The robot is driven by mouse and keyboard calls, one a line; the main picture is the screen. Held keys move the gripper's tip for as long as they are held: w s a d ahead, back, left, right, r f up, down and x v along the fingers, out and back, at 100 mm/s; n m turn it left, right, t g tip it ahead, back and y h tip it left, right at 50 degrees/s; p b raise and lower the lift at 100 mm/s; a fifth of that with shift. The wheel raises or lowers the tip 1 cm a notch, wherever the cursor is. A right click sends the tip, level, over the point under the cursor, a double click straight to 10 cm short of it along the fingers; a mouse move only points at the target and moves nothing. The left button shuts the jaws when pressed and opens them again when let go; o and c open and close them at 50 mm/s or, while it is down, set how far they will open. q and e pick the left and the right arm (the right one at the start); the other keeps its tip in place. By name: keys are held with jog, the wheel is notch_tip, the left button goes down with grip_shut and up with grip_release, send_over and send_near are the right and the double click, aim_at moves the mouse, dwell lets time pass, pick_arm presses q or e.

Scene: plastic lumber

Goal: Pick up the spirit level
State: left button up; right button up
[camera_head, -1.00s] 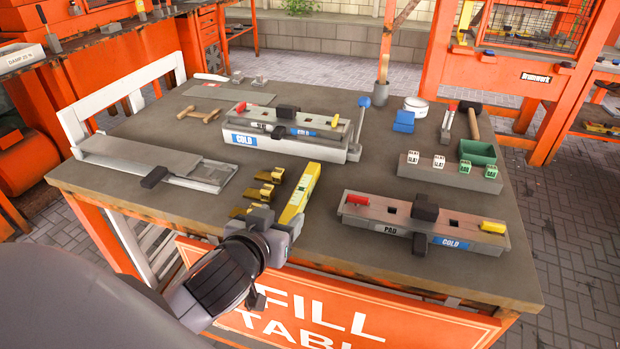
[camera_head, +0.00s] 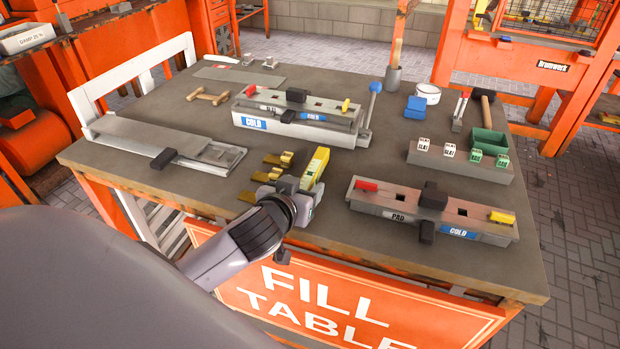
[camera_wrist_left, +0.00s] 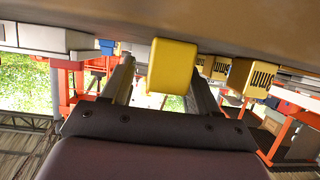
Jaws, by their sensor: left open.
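The yellow spirit level (camera_head: 317,166) lies on the grey table, pointing away from its front edge. My left gripper (camera_head: 298,190) is at the level's near end and hides part of it. In the left wrist view the yellow end of the level (camera_wrist_left: 172,68) shows between the two spread fingers of the left gripper (camera_wrist_left: 160,82). The fingers stand apart on either side of it, with a visible gap on the left; contact on the right is unclear. My right gripper is not in view.
Several brass pieces (camera_head: 268,176) lie just left of the level. A grey mould with a black clamp (camera_head: 372,206) stands close to its right. Another mould (camera_head: 270,138) lies behind. The table (camera_head: 200,190) is bare to the front left.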

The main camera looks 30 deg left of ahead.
pick_arm(q)
jog(key=shift+c, duration=0.3)
grip_shut()
jog(key=shift+r, duration=0.1)
